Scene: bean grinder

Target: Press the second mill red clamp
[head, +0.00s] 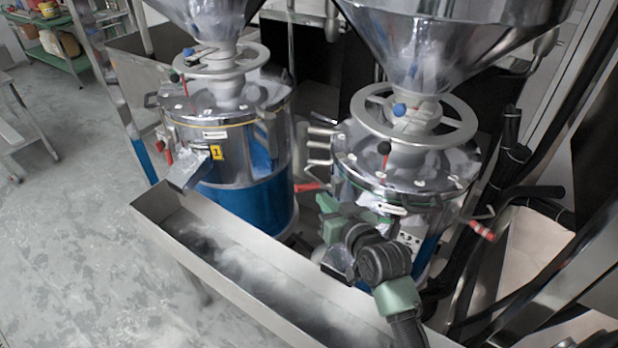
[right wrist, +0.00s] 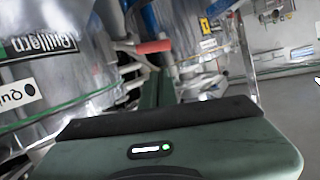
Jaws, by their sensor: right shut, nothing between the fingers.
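The second mill (head: 405,168) is the right one, a shiny metal drum under a steel hopper. A red clamp handle (head: 312,187) sticks out from its left side, into the gap between the mills. Another red-tipped handle (head: 481,229) sits on its right side. My green right gripper (head: 327,203) is shut and empty, just beside and below the left red handle. In the right wrist view the red handle (right wrist: 153,46) shows just beyond the fingertips (right wrist: 158,78); I cannot tell whether they touch. My left gripper is not in view.
The first mill (head: 225,150), labelled 1, stands to the left. A long metal trough (head: 235,290) runs in front of both mills, below my right arm. Dark cables (head: 490,200) and metal framing crowd the right side. Open floor (head: 75,230) lies at the left.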

